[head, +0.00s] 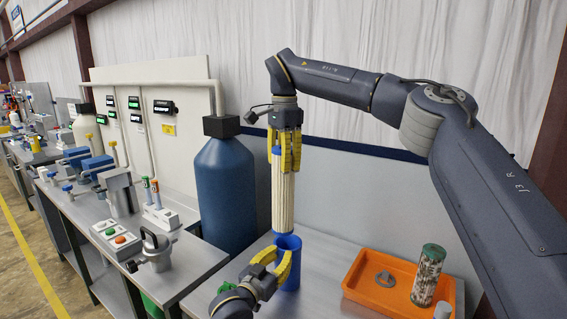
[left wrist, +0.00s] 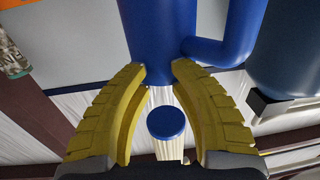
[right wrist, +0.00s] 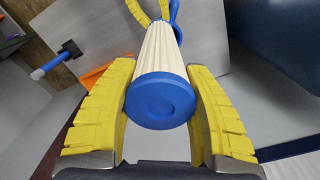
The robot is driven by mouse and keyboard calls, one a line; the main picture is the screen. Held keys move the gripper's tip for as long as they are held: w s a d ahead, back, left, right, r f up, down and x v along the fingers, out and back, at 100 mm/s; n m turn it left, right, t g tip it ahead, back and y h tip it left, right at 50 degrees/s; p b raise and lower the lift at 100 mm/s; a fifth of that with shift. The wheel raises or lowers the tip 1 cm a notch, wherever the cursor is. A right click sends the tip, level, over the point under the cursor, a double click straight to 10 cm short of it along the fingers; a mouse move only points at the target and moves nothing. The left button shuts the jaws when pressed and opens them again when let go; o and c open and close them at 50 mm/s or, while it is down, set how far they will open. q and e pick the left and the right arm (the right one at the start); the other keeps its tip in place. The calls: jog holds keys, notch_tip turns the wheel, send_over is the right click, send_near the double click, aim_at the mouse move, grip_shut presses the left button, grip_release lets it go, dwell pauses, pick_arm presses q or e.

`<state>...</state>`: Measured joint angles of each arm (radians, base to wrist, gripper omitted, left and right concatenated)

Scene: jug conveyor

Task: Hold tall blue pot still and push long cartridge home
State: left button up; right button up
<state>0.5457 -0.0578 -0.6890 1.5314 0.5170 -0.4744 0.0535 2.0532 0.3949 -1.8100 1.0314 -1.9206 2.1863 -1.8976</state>
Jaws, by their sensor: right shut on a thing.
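The tall blue pot (head: 290,273) stands on the grey table in the head view; the left wrist view shows its wall (left wrist: 155,30) and a curved blue side pipe (left wrist: 235,40). The long cartridge (head: 283,200), white and pleated with blue ends, hangs upright above the pot. My right gripper (head: 285,160) is shut on its upper part; the right wrist view shows its blue cap (right wrist: 160,100). In the left wrist view the cartridge's lower blue end (left wrist: 167,122) is apart from the pot's rim.
A large dark blue tank (head: 226,185) stands left behind the pot. A bench with a button box (head: 115,238) is at left.

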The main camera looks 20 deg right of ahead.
pick_arm(q)
jog(key=v, duration=1.2)
jog(key=o, duration=0.5)
jog(key=shift+d, duration=0.1)
jog(key=shift+o, duration=0.3)
jog(key=shift+w+d+g, duration=0.15)
jog(key=shift+d+g, duration=0.15)
jog(key=d+g+y, duration=0.1)
jog(key=d+g, duration=0.3)
jog(key=w+a+r+n+g+y, duration=0.2)
jog(key=a+r+g+y, duration=0.15)
jog(key=a+y, duration=0.4)
jog(key=shift+w+d+f+g+y, duration=0.15)
jog(key=shift+w+d+f+y, duration=0.35)
jog(key=shift+f, duration=1.35)
jog(key=shift+w+d+f+g+y, duration=0.2)
jog(key=shift+w+d+f, duration=0.55)
jog(key=shift+f, duration=1.1)
jog(key=shift+w+d+f+g+y, duration=0.1)
jog(key=shift+w+d+f+y, duration=0.4)
jog(key=shift+f, duration=1.35)
jog(key=shift+o, duration=0.2)
jog(key=shift+w+d, duration=0.15)
